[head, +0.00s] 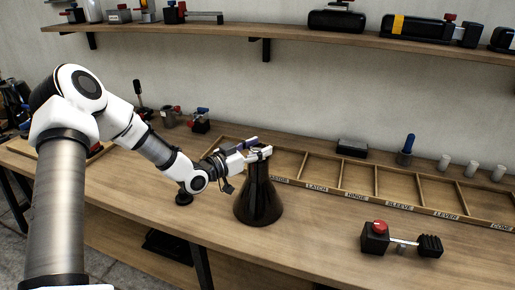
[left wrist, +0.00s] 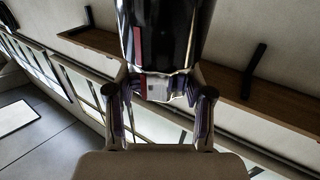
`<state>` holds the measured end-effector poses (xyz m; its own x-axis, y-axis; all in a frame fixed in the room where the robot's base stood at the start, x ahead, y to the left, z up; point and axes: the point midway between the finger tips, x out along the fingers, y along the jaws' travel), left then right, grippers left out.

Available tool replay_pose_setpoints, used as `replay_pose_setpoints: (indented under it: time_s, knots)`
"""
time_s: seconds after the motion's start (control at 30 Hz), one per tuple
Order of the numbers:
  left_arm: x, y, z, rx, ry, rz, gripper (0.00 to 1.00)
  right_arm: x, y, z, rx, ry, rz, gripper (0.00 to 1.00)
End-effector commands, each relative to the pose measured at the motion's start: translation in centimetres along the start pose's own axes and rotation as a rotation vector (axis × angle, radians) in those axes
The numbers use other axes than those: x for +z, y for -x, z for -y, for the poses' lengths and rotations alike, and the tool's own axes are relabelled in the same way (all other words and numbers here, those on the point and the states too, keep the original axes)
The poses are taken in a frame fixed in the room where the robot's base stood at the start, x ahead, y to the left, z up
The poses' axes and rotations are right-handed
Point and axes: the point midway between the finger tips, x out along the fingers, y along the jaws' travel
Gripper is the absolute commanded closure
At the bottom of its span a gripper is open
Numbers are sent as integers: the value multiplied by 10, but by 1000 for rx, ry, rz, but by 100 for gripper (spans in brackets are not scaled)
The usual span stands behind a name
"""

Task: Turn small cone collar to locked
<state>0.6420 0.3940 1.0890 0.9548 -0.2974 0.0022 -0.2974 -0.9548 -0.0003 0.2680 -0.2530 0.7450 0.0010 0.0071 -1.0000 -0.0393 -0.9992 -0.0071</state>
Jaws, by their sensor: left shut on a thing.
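A black cone (head: 258,203) stands upright on the wooden workbench, in the middle of the head view. My left gripper (head: 258,153) reaches in from the left at the cone's narrow top and is shut on the small collar there. In the left wrist view the pale, metallic collar (left wrist: 158,88) sits between the two fingers of my left gripper (left wrist: 158,96), with the glossy dark cone body (left wrist: 165,35) beyond it. A red mark shows at the collar's left side. The fingers hide most of the collar in the head view. My right gripper is not in view.
A labelled wooden compartment tray (head: 385,203) lies behind and right of the cone. A black device with a red button (head: 375,238) sits at the front right. Small clamps (head: 200,122) stand at the back left. A shelf (head: 240,31) runs above. The bench just right of the cone is clear.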

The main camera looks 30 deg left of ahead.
Motion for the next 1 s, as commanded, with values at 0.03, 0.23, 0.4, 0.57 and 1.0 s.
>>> replay_pose_setpoints:
  time_s: [0.03, 0.23, 0.4, 0.57, 1.0]
  knots:
    - [2, 0, 0, 1, 1, 4, 83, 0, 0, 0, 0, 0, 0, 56]
    - [1, 0, 0, 1, 1, 3, 21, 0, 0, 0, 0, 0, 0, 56]
    - [1, 0, 0, 0, 0, 2, 21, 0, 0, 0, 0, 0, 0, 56]
    - [0, 9, 1, -2, 3, 1, 21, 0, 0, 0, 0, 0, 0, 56]
    - [0, 68, 4, -11, 6, 0, 21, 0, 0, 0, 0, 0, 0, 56]
